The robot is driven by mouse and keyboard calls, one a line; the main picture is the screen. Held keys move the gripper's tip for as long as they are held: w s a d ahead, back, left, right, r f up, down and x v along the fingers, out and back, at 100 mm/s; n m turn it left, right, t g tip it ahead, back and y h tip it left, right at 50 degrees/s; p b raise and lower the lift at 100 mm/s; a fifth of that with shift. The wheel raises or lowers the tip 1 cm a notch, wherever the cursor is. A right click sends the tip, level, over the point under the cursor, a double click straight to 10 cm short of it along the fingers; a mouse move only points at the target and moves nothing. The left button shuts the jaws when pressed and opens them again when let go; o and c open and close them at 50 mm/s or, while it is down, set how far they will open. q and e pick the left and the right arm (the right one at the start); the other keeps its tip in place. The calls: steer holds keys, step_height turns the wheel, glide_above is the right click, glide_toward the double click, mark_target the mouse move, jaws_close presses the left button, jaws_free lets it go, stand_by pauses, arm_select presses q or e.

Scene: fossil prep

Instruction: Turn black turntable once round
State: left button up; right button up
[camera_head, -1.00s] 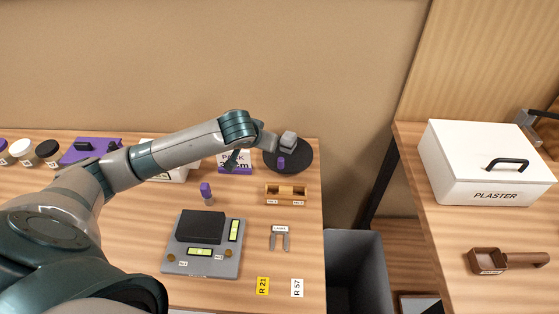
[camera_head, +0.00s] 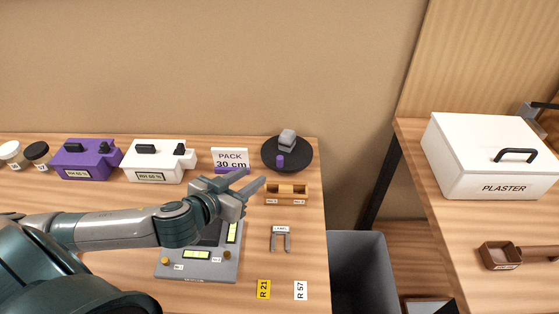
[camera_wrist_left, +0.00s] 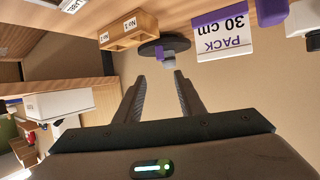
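The black turntable (camera_head: 300,160) is a round dark disc at the back right of the bench. A grey block (camera_head: 288,140) and a small purple knob (camera_head: 281,160) stand on it. In the left wrist view the turntable (camera_wrist_left: 150,51) shows beyond the fingers. My left gripper (camera_head: 254,184) is in front and to the left of the turntable, apart from it, above the scale. Its two fingers are spread with nothing between them, as the left wrist view (camera_wrist_left: 158,85) also shows. My right gripper is not in view.
A wooden holder (camera_head: 286,194) stands just in front of the turntable, and a PACK 30 cm sign (camera_head: 230,159) to its left. A grey scale (camera_head: 197,265) lies under my left arm. A grey bin (camera_head: 359,270) stands below the bench's right edge.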

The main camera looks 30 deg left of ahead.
mark_target(278, 159)
arm_select(q)
steer(key=shift+w, duration=0.15)
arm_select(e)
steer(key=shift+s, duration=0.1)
